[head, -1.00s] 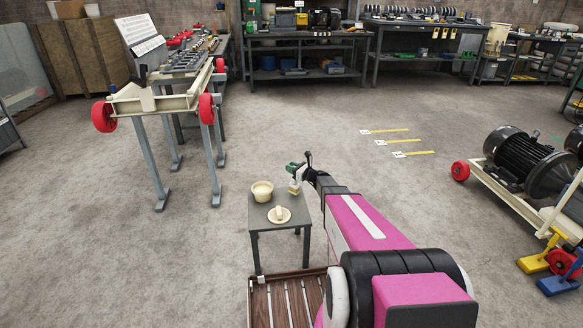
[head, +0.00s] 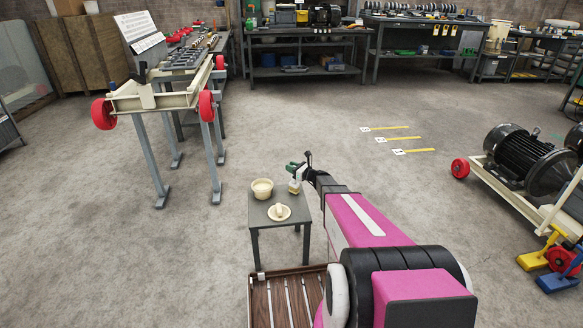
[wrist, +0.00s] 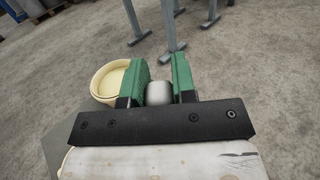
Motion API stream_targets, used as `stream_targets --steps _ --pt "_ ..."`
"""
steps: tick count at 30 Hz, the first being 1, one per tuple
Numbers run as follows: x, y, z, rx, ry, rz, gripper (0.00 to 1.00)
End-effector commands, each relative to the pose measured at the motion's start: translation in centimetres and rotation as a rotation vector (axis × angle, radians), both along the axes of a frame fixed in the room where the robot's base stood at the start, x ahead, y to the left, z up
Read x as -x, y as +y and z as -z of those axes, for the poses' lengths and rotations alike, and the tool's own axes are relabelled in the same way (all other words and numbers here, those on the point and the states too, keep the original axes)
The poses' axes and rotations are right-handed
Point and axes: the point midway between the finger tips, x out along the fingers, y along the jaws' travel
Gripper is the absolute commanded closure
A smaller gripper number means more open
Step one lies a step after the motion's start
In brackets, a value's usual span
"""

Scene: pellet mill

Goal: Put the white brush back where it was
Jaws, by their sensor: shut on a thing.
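My gripper (head: 297,171) has green fingers and is shut on the white brush (head: 294,186), at the far right corner of a small grey table (head: 259,218). The brush hangs below the fingers, with a yellowish lower end. I cannot tell whether it touches the tabletop. In the wrist view, a pale rounded part of the brush (wrist: 159,92) shows between the green fingers (wrist: 160,80); the rest is hidden.
On the table, a cream bowl (head: 262,184) stands left of the brush, and a cream saucer (head: 287,215) with a pale object on it lies in front. A wooden slatted surface (head: 262,300) is nearest me. A grey-legged stand with red wheels (head: 103,114) is at left.

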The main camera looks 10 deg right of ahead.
Motion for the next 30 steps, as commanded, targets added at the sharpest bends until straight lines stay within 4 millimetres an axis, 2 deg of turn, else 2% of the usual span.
stream_targets --steps 20,21,24,29,30 --pt "0.01 -0.01 0.25 0.000 -0.001 0.000 1.00" --pt "0.01 -0.01 0.25 0.000 -0.001 0.000 0.72" --pt "0.01 -0.01 0.26 0.000 -0.001 0.000 0.45" --pt "0.01 -0.01 0.27 0.001 -0.001 0.000 0.45" --pt "-0.01 -0.01 0.31 0.001 0.000 0.000 0.42"
